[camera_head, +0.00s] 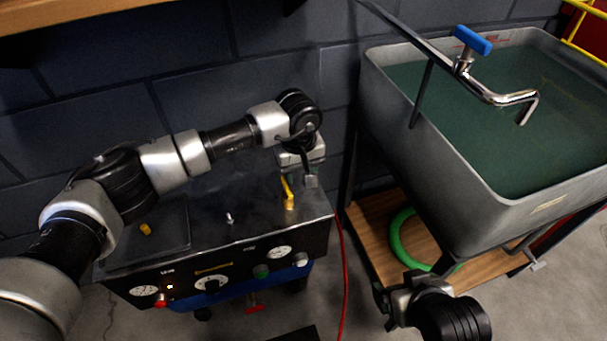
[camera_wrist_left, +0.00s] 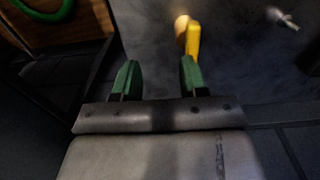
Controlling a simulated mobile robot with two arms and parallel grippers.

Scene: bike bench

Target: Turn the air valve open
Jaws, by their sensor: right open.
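The air valve appears to be the small yellow lever (camera_head: 286,187) on a brass-coloured base, at the right end of the dark bench top. In the left wrist view the yellow lever (camera_wrist_left: 193,40) stands just beyond the right-hand finger, not between the fingers. My left gripper (camera_head: 310,181) hangs just right of the lever in the head view. Its two green fingers (camera_wrist_left: 159,75) are apart with nothing between them. My right gripper (camera_head: 384,302) is low at the right of the bench, open, away from the valve; its fingers are partly hidden.
The bench (camera_head: 210,235) carries a yellow knob (camera_head: 145,229), a small metal toggle (camera_head: 229,218) and a front panel of gauges. A red hose (camera_head: 345,270) hangs at its right. A water-filled tub (camera_head: 440,140) stands right, above a wooden shelf with a green ring (camera_head: 397,240).

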